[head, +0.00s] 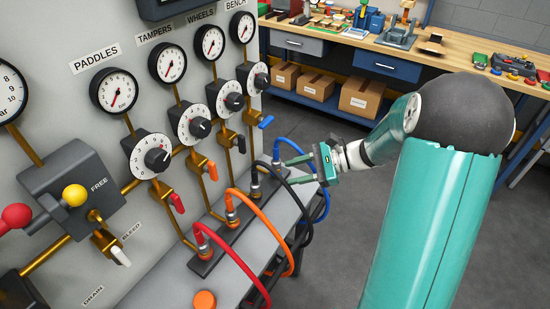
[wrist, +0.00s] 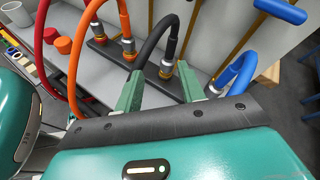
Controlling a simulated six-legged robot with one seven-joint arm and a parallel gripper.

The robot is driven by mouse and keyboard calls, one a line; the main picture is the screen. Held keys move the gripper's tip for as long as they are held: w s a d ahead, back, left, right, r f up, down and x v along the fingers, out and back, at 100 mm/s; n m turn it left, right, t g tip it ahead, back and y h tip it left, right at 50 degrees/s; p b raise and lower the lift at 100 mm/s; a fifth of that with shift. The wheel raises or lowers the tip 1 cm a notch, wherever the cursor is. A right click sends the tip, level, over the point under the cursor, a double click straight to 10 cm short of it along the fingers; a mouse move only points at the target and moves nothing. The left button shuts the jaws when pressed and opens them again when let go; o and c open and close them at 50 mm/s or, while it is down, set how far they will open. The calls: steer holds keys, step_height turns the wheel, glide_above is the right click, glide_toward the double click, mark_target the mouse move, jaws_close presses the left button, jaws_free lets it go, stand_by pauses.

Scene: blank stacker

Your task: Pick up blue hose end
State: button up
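The blue hose (head: 291,146) arches up from its end fitting (head: 276,160), the rearmost on the grey bench. My gripper (head: 289,172) is beside it, fingers pointing toward the panel. In the wrist view my gripper (wrist: 160,78) has its two green fingers apart with nothing held between them. The blue hose (wrist: 236,72) lies to the right of the right finger there, and its end (wrist: 213,89) is low beside that finger, partly hidden. The black hose (wrist: 160,35) and its fitting (wrist: 167,68) show in the gap beyond the fingertips.
Orange (head: 262,211) and red (head: 230,250) hoses stand nearer along the same row, with the black hose (head: 303,205) beside the blue one. The panel carries valve levers, including a blue lever (head: 265,121). A wooden workbench (head: 460,55) stands behind. Grey floor is clear.

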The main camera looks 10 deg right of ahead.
mark_target(279, 158)
steer(key=w+d+f+m+t, duration=0.2)
steer(key=d, duration=0.1)
steer(key=w+d+f+m+t+y, duration=0.1)
steer(key=w+d+f+m+t, duration=0.1)
steer(key=d+f+m, duration=0.1)
steer(key=w+d+f+m+t, duration=0.2)
steer(key=shift+d+f+m+t+y, duration=0.15)
steer(key=shift+d+m+t+y, duration=0.25)
steer(key=x, duration=0.8)
steer(key=shift+a, duration=0.1)
steer(key=x, duration=0.5)
steer(key=shift+a+r, duration=0.25)
jaws_close()
